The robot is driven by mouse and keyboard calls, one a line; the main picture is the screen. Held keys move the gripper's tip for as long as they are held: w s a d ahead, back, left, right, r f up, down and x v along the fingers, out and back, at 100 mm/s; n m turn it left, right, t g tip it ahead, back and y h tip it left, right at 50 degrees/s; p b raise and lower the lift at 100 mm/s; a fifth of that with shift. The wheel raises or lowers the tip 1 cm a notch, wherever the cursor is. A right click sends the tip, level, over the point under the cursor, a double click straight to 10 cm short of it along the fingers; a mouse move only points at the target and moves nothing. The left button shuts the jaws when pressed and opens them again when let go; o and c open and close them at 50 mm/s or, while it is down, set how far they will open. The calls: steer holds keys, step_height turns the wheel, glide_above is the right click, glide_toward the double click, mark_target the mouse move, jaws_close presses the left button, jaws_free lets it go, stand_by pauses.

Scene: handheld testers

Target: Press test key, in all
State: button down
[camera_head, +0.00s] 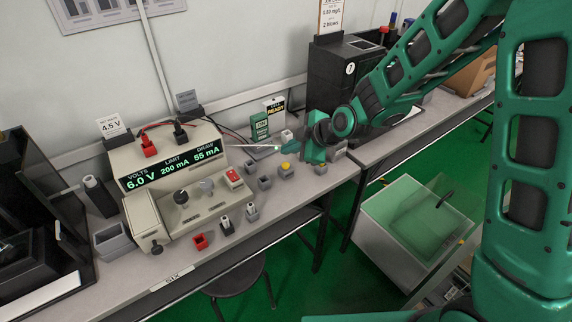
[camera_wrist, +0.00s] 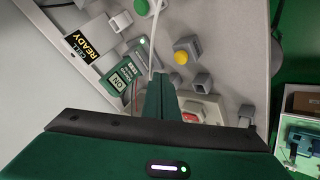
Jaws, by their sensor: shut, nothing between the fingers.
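A green handheld tester (camera_head: 260,126) stands at the back of the bench, left of my gripper (camera_head: 277,148). A yellow button (camera_wrist: 181,57) on a grey block and a green button (camera_wrist: 141,7) are nearby. I cannot make out which key is labelled test.
A beige power supply (camera_head: 180,192) reads 6.0 V, 200 mA, 55 mA, with a red switch (camera_head: 232,175). A READY card (camera_head: 275,106) stands behind the tester. A black machine (camera_head: 340,75) and a pale bin (camera_head: 390,258) are on the right.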

steer(key=shift+r, duration=1.25)
